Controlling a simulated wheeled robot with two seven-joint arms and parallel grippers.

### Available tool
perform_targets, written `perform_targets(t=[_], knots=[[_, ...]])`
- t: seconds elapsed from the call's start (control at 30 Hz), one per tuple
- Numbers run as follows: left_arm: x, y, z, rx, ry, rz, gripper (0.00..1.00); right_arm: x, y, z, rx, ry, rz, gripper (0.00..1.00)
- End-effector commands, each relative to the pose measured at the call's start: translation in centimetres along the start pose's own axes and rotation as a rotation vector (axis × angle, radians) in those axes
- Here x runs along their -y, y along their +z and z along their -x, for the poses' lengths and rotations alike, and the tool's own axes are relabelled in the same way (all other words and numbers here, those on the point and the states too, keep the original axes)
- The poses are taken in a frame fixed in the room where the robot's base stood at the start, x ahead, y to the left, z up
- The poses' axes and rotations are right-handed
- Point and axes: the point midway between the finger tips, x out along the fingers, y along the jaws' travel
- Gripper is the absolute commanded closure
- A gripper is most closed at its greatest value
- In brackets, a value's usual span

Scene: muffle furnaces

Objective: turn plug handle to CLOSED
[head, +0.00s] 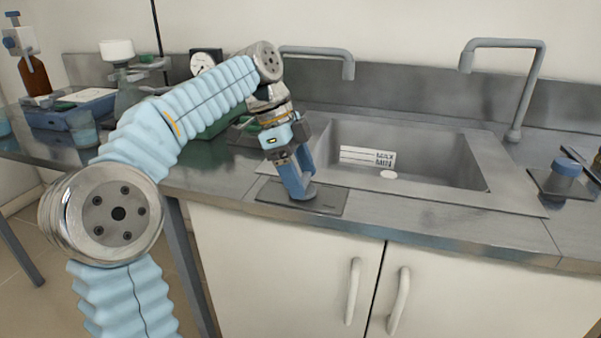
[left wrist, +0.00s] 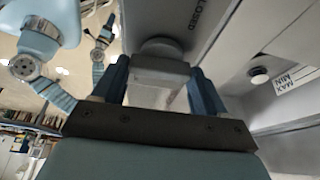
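The plug handle (left wrist: 160,68) is a grey knob with a block-shaped grip, on a grey plate (head: 330,203) at the left front of the sink. The plate's word CLOSED (left wrist: 189,15) shows upside down beside the handle in the left wrist view. My left gripper (head: 298,192) points down at the plate. In the left wrist view its two blue fingers (left wrist: 160,88) lie against both sides of the handle, with no clear gap. In the head view the fingers hide most of the handle. My right gripper is not in the head view.
The sink basin (head: 440,165) is right of my gripper, with a pale round plug (head: 388,174) and a MAX/MIN label (head: 366,157). Two taps (head: 345,65) (head: 515,130) stand behind. Cabinet doors (head: 285,260) are below.

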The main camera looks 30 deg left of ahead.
Motion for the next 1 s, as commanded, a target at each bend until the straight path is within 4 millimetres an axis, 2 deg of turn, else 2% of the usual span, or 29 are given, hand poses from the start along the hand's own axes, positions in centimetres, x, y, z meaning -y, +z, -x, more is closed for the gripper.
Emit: perform_targets(t=[0.03,0.1,0.47,1.0], knots=[[-0.01,-0.01,0.02,0.000,0.000,0.000,0.48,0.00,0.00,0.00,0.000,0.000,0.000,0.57],[-0.01,-0.01,0.02,0.000,0.000,0.000,0.58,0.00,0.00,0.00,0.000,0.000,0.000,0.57],[-0.07,-0.01,0.06,0.000,-0.027,0.058,0.58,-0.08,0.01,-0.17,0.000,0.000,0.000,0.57],[-0.37,-0.11,0.05,-0.001,-0.197,0.467,0.58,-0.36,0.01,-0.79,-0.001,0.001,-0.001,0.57]])
